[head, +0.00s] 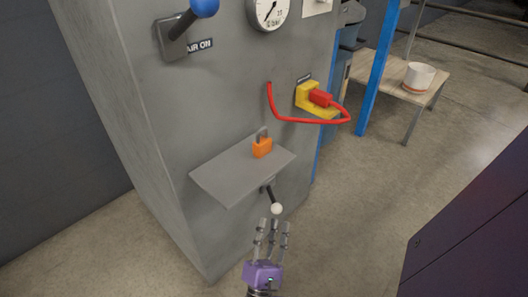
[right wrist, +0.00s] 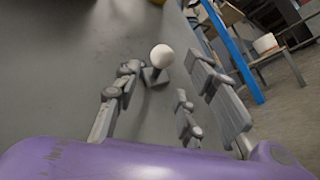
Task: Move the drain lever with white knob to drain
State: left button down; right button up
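The drain lever (head: 270,193) is a short dark lever on the front of the grey cabinet, below the small shelf. Its white knob (head: 276,208) points down and outward. In the right wrist view the white knob (right wrist: 161,56) shows just beyond and between the fingers. My right gripper (head: 272,226), purple with grey fingers, is open just below the knob, fingers pointing up toward it. In the right wrist view my right gripper (right wrist: 165,100) has its fingers spread and nothing between them. Whether any finger touches the knob I cannot tell. My left gripper is not in view.
A grey shelf (head: 222,180) with an orange padlock (head: 262,148) juts out above the lever. Above are a red cable (head: 300,121) on a yellow block and a blue-knobbed lever (head: 190,22) labelled AIR ON. A dark panel (head: 475,225) stands at right. Floor between is clear.

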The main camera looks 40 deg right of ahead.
aim_at(275, 202)
jog(key=x, duration=0.7)
jog(key=shift+d, duration=0.15)
grip_shut()
